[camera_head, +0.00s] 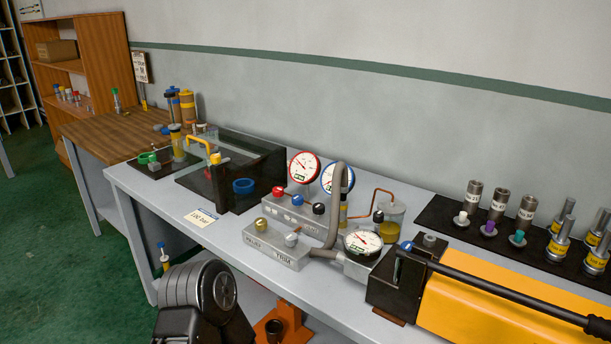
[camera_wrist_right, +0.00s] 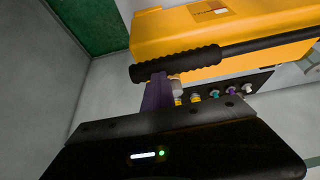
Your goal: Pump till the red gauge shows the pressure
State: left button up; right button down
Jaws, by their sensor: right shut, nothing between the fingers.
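The red-rimmed gauge (camera_head: 305,168) stands on a grey valve block in the head view; its needle is too small to read surely. A card (camera_head: 201,217) reading "100 bar" lies on the bench to its left. The yellow pump (camera_head: 500,305) lies at the right front, with its long black lever (camera_head: 500,290) running low above it to the right edge. In the right wrist view the lever's ribbed grip (camera_wrist_right: 178,63) crosses just past the tip of my right gripper (camera_wrist_right: 158,78). That gripper is shut and empty; I cannot tell whether it touches the grip. My left gripper is not in view.
A blue-rimmed gauge (camera_head: 338,177) and a white gauge (camera_head: 362,241) stand near the red one. A block (camera_head: 277,246) marked TRIM carries knobs. Labelled cylinders and fittings stand on a black mat (camera_head: 450,216) behind the pump.

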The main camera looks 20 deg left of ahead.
notch_tip(320, 180, up, 4)
jog(key=shift+a+f+p, duration=0.1)
jog(key=shift+a+p, duration=0.05)
jog(key=shift+p, duration=0.8)
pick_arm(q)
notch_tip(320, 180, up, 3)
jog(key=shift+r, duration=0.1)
pick_arm(e)
jog(key=shift+r, duration=0.3)
pick_arm(q)
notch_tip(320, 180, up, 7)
jog(key=p, duration=0.6)
jog(key=shift+p, duration=0.4)
pick_arm(e)
notch_tip(320, 180, up, 8)
jog(key=a, duration=0.2)
jog(key=shift+w+a+r, duration=0.2)
jog(key=shift+w, duration=0.25)
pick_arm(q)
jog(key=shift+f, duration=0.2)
